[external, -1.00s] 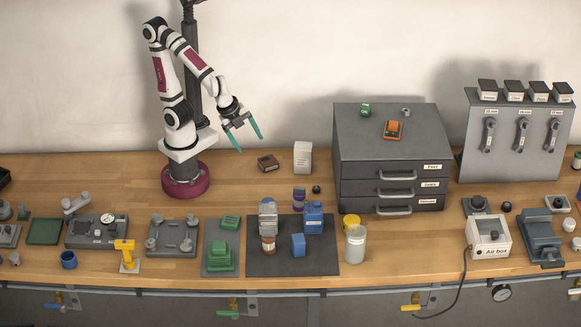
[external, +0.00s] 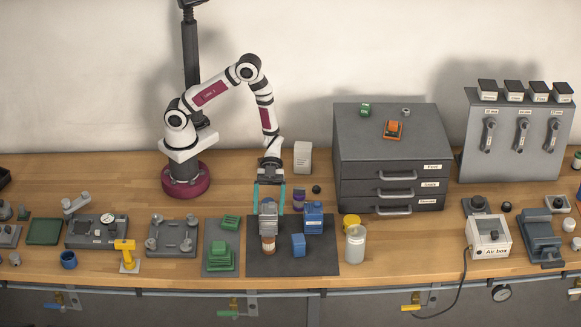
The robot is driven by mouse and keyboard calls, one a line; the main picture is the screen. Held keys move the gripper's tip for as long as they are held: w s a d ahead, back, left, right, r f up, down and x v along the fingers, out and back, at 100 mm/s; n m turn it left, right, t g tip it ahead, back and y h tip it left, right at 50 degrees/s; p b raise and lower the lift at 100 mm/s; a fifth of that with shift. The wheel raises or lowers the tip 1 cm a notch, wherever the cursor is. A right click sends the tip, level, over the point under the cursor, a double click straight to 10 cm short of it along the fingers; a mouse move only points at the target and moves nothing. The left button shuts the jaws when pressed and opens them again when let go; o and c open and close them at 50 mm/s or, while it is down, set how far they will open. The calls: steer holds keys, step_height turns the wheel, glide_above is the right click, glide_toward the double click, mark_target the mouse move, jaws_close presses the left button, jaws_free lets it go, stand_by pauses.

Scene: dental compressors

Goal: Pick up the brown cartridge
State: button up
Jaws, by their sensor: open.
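A small brown cylinder with a pale band (external: 268,243), which looks like the brown cartridge, stands on the dark mat (external: 262,265) near its left side. A grey-and-white block (external: 268,222) is directly behind it and partly overlaps it in the view. My gripper (external: 268,211) points down with its two teal fingers apart, one on each side of the grey block's upper part in the picture. Nothing shows held between them. The exact height and depth of the fingertips over the mat cannot be told.
Close by on the mat are a blue container (external: 313,217), a small blue block (external: 298,245) and a purple-labelled bottle (external: 298,201). A grey jar (external: 355,245) stands to the right, green parts (external: 220,256) to the left. Dark drawers (external: 390,160) rise behind right.

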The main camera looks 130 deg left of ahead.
mark_target(268, 240)
steer(key=x, duration=0.7)
steer(key=shift+a+f, duration=0.2)
steer(key=shift+a, duration=0.05)
jaws_close()
